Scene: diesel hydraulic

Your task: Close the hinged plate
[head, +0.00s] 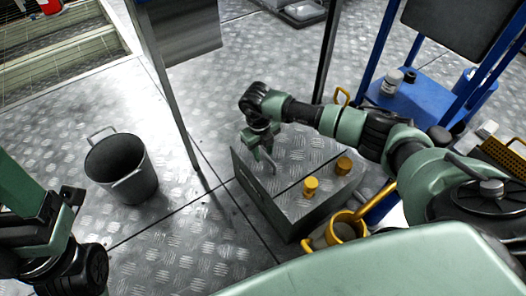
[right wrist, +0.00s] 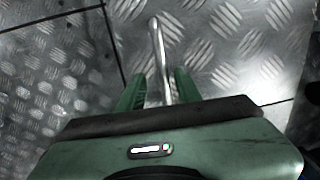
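A box (head: 262,195) clad in grey tread plate stands on the floor at the middle, with a tread-plate top (head: 300,158). I take this top to be the hinged plate; it looks roughly flat, but its hinge and exact angle cannot be made out. A curved metal bar handle (right wrist: 158,50) rises from the plate surface in the right wrist view. My right gripper (head: 262,158) is over the left part of the top. Its two green fingers stand apart on either side of the handle, seemingly with small gaps. My left arm shows at the left edge, its gripper out of view.
Two yellow knobs (head: 311,187) stand on the box top. A yellow container (head: 345,230) is beside the box at the lower right. A dark bucket (head: 122,170) stands on the floor left. A blue cart (head: 425,100) is at the upper right. Metal posts rise behind; floor between bucket and box is clear.

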